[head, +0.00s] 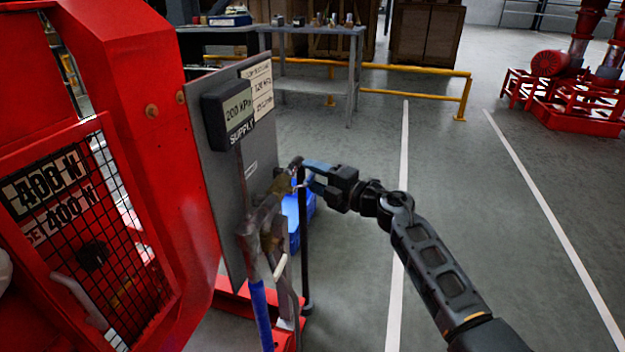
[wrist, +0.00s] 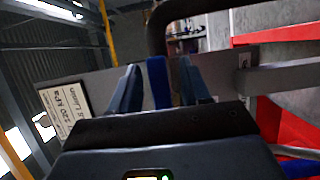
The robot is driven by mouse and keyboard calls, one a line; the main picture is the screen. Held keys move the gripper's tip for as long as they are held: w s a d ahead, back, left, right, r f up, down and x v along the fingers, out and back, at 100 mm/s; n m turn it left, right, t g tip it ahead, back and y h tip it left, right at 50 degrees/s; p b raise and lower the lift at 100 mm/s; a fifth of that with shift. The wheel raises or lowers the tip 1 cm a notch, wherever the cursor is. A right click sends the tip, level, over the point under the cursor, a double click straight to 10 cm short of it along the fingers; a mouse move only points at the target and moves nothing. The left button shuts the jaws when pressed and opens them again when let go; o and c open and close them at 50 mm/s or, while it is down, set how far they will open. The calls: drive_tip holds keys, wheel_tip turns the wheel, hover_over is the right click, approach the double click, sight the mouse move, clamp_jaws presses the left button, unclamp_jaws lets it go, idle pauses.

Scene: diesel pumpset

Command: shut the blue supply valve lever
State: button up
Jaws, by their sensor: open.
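My gripper (head: 307,176) reaches in from the right to the brass-coloured valve fittings (head: 283,184) in front of the grey panel. It is open. In the wrist view a blue upright bar, which looks like the supply valve lever (wrist: 158,82), stands between the two fingers (wrist: 158,88). I cannot tell if either finger touches it. In the head view the lever is not clearly distinct from the fingers and fittings. A gauge marked SUPPLY (head: 229,116) reads 200 kPa above the valve.
The grey panel (head: 212,170) stands beside a red machine with a mesh guard (head: 95,240). A dark upright post (head: 305,250) and a blue object (head: 294,220) are below my gripper. A blue pipe (head: 262,315) runs down at front. Open floor (head: 375,130) lies to the right.

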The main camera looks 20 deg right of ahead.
drive_tip(key=shift+w+a, duration=0.15)
drive_tip(key=shift+w, duration=0.05)
clamp_jaws()
idle(0.4)
